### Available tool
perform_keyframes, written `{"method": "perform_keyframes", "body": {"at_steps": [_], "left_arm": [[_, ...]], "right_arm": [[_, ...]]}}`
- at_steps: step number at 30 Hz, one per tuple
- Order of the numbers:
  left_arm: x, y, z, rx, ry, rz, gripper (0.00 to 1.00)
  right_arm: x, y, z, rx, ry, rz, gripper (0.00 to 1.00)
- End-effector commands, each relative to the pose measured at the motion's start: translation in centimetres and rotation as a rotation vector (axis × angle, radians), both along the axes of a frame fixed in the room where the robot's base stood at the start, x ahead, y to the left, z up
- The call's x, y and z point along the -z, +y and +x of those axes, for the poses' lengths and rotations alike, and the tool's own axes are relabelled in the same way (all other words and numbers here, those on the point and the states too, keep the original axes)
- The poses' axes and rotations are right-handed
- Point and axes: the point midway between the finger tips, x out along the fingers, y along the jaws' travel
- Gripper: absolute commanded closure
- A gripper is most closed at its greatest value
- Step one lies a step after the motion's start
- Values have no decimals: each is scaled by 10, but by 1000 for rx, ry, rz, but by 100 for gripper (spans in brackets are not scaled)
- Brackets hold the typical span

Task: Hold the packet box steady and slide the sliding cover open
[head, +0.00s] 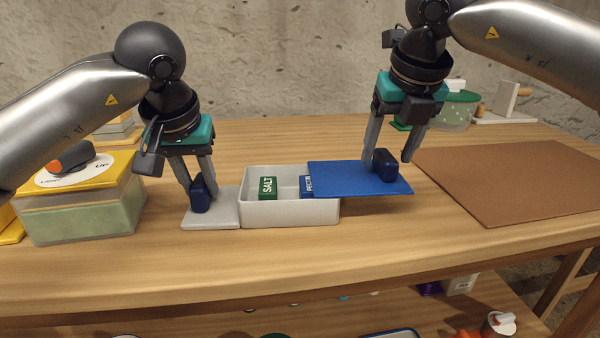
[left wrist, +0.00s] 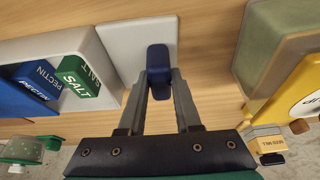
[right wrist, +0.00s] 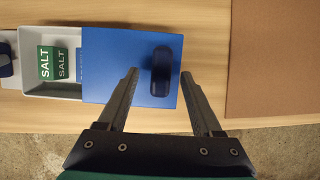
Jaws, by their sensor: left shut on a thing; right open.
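The white packet box (head: 290,213) stands on the table with its left part uncovered. A green SALT packet (head: 268,187) and a blue PECTIN packet (head: 306,187) show inside. The blue sliding cover (head: 340,176) lies over the box's right end and juts out past it to the right. My left gripper (head: 199,192) is shut on the dark blue knob (left wrist: 158,62) of the box's grey side plate (head: 226,212). My right gripper (head: 386,160) is open, with its fingers on either side of the cover's dark blue knob (right wrist: 161,70), apart from it in the right wrist view.
A yellow-lidded container (head: 85,205) stands at the left, close to my left arm. A brown mat (head: 515,180) lies to the right of the cover. A green-lidded clear container (head: 455,112) stands at the back right. The table in front of the box is clear.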

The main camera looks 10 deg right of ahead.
Motion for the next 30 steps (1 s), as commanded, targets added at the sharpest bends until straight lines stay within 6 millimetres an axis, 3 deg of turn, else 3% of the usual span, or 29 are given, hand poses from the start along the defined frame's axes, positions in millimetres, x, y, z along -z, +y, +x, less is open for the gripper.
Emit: {"method": "perform_keyframes", "body": {"at_steps": [6, 12, 18, 26, 27, 30], "left_arm": [[0, 0, 0, 1, 0, -1, 100], [0, 0, 0, 1, 0, -1, 100], [0, 0, 0, 1, 0, -1, 100], [0, 0, 0, 1, 0, 0, 100], [0, 0, 0, 1, 0, 0, 66], [0, 0, 0, 1, 0, 0, 54]], "right_arm": [[-45, 2, -18, -1, -4, 2, 33], [-78, 4, -32, 0, -2, 1, 33], [-93, 4, -38, -1, -1, 0, 33], [-94, 4, -39, -1, 0, 1, 33], [-94, 4, -39, -1, 0, 1, 33], [-94, 4, -39, 0, 0, 1, 33]]}}
